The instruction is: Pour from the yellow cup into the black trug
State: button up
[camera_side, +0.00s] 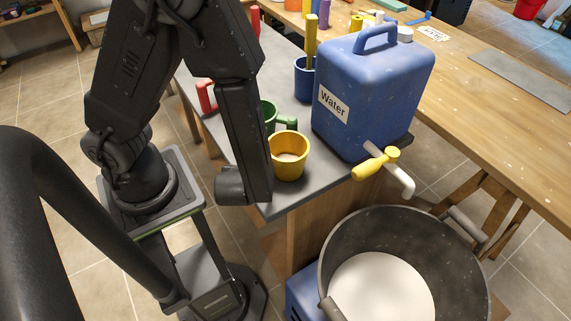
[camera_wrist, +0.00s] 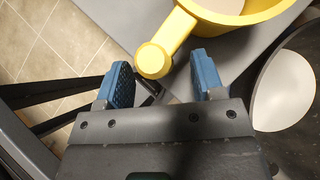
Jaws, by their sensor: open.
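The yellow cup (camera_side: 290,167) stands upright near the front corner of the grey bench top, with pale contents inside. The wrist view shows part of its rim and its handle (camera_wrist: 176,38), which points toward my gripper (camera_wrist: 161,62). My gripper is open, with blue-padded fingers apart and the handle's rounded end between or just beyond their tips; I cannot tell if they touch. In the side view my arm hides the gripper and the cup's handle. The black trug (camera_side: 350,235) stands on the floor below the bench, with white contents; it also shows in the wrist view (camera_wrist: 305,48).
A blue water container (camera_side: 365,90) with a yellow-handled tap (camera_side: 375,164) stands right of the cup, its spout overhanging the bench edge. A green cup (camera_side: 270,113), a red cup (camera_side: 207,97) and a blue cup (camera_side: 303,80) stand behind. A wooden table (camera_side: 455,105) is at right.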

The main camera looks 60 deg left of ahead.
jog(key=shift+c, duration=0.4)
grip_shut()
jog(key=shift+r, duration=0.15)
notch_tip(320, 180, up, 10)
dwell(0.8)
jog(key=c, duration=0.7)
grip_release()
grip_shut()
